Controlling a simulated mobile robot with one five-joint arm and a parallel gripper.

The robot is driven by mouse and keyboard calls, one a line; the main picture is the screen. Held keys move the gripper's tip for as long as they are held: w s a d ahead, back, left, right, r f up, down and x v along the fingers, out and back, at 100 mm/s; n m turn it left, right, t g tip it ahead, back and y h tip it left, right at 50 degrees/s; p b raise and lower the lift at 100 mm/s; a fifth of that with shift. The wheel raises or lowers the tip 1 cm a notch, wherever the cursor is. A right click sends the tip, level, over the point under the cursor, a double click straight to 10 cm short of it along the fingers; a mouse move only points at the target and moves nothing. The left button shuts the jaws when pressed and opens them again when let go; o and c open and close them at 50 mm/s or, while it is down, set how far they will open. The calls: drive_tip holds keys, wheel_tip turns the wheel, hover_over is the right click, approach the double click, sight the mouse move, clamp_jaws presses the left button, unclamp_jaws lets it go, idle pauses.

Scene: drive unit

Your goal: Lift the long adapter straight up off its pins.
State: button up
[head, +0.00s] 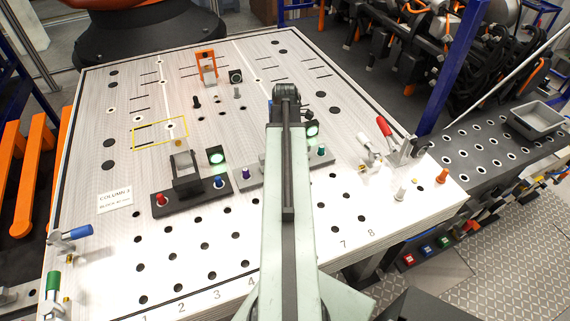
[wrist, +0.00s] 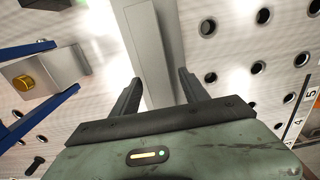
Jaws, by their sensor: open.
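A long grey bar (wrist: 150,50), which looks like the long adapter, runs from the top edge of the wrist view down between my fingers. My gripper (wrist: 160,77) is open, one finger to each side of the bar. The lower end of the bar is hidden by my gripper body, and no pins show. I cannot tell how far the fingertips are above the board, or whether they touch the bar. In the head view my arm covers the middle of the board and my gripper is hidden behind it.
A block with a gold knob (wrist: 24,83) and blue bars (wrist: 42,117) lie close to the left finger. Holes (wrist: 208,28) dot the board at right. In the head view a black fixture (head: 190,198) stands left of my arm, and a red-handled clamp (head: 384,127) stands at right.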

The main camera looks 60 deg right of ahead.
drive_tip(key=shift+f, duration=0.2)
clamp_jaws()
idle(1.5)
